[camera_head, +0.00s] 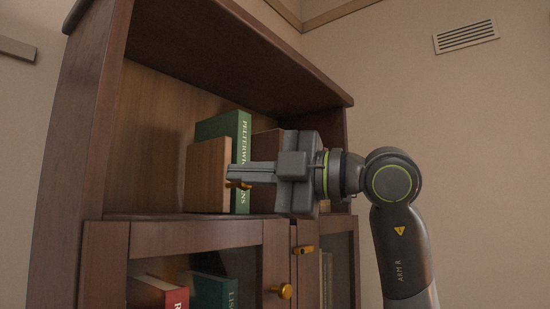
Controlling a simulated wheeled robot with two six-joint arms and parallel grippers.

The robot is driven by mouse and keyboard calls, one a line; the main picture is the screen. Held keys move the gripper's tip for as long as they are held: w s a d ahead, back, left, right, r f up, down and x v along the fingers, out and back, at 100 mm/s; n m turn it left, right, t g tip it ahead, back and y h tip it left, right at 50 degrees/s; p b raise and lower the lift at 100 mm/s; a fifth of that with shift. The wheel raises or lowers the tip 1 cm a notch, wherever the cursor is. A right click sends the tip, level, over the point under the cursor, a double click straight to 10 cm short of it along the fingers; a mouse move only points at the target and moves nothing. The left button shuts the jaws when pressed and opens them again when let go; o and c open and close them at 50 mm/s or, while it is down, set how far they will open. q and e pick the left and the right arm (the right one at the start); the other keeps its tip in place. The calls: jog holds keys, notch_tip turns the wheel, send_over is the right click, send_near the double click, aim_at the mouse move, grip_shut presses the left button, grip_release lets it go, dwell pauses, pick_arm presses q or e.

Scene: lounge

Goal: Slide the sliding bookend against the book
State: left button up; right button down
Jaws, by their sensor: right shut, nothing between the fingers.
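A green book (240,132) stands upright on the open shelf of the bookcase, its lettered spine facing out. A light wooden bookend block (206,176) stands at its left. A darker brown block (266,145) stands at its right, mostly hidden behind my gripper. I cannot tell which block slides, or whether either touches the book. My right gripper (231,174) is shut and empty, its fingers pointing left in front of the book and beside the light block's right edge. A small brass piece (238,185) shows just below the fingers. My left gripper is out of view.
The bookcase (84,130) has a side wall at left and a top board above the shelf. Below are glass doors with a brass knob (282,291) and latch (303,250). Red (160,291) and teal (212,290) books show inside. The shelf is bare left of the light block.

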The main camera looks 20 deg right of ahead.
jog(key=p+x, duration=0.1)
jog(key=x, duration=0.2)
jog(key=shift+a+r, duration=0.1)
jog(key=shift+r, duration=0.1)
jog(key=d, duration=0.1)
jog(key=w+d+p, duration=0.1)
jog(key=w+d+f+p, duration=0.1)
jog(key=d, duration=0.1)
jog(key=shift+d+f, duration=0.1)
jog(key=shift+a, duration=0.35)
jog(key=shift+w+d+f+b, duration=0.1)
jog(key=shift+w+d+b, duration=0.1)
jog(key=shift+d, duration=0.15)
jog(key=shift+w+d+f+b, duration=0.1)
jog(key=shift+w+d+b, duration=0.1)
jog(key=shift+d, duration=0.2)
jog(key=shift+r, duration=0.1)
